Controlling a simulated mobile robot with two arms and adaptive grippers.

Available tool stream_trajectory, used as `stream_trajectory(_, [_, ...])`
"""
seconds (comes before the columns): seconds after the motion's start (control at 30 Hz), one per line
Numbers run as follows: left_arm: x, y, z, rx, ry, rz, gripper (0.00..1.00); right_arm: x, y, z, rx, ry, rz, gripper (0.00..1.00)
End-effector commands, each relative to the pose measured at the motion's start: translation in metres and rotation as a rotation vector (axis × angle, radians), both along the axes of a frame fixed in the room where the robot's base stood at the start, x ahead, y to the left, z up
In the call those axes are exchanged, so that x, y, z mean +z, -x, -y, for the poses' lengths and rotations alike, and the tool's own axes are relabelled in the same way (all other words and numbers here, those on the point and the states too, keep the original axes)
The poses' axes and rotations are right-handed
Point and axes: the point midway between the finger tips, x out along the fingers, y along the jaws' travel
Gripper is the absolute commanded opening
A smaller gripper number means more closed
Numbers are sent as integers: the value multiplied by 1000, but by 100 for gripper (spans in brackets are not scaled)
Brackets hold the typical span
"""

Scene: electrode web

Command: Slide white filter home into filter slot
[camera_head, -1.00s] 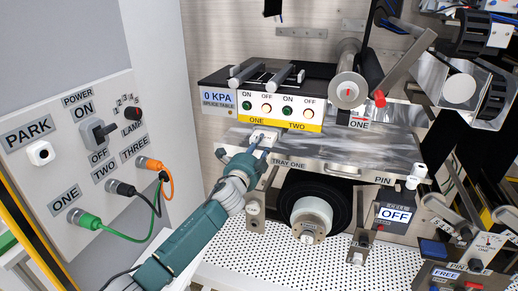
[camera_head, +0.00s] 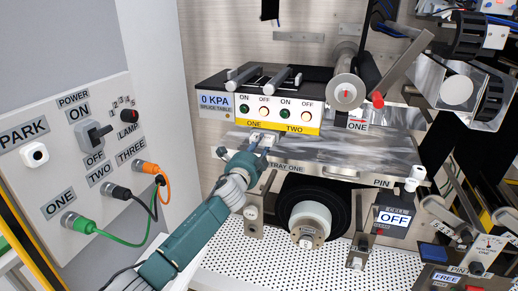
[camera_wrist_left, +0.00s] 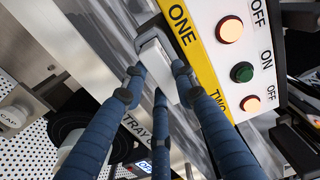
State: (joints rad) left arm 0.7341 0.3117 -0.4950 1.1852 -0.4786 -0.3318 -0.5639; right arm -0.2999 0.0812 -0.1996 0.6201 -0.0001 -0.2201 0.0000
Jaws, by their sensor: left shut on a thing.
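The white filter (camera_head: 259,136) is at the front of the splice table, just below the yellow strip marked ONE. My left gripper (camera_head: 263,145) is shut on it. In the left wrist view the blue fingers (camera_wrist_left: 157,78) close around the near end of the filter (camera_wrist_left: 158,54). The far end of the filter meets the panel under the yellow strip, where the slot opening is hidden by the filter. I cannot tell how deep the filter sits. My right gripper is not in view.
The buttons and lamps of the splice table (camera_head: 214,103) are close above my fingers. The metal tray marked TRAY ONE (camera_head: 330,158) lies just below and to the right. A white roll (camera_head: 310,220) hangs lower down. The control panel (camera_head: 60,180) stands at left.

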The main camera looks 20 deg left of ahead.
Motion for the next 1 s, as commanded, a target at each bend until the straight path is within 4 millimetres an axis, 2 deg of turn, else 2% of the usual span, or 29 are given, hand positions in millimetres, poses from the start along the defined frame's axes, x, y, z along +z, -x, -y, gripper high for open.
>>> stream_trajectory(0.03, [1,-1,1,-1,0,2,0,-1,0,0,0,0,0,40])
stream_trajectory(0.07, [1,-1,0,-1,0,2,32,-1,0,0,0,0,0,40])
stream_trajectory(0.17, [1,-1,0,-1,0,1,50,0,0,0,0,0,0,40])
stream_trajectory(0.57, [-2,5,-1,2,-1,-2,50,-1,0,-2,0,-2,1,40])
stream_trajectory(0.77, [-2,35,-1,-1,-2,-2,50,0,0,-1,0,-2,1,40])
stream_trajectory(1.0, [-3,84,-3,-1,-1,-2,50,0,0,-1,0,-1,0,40])
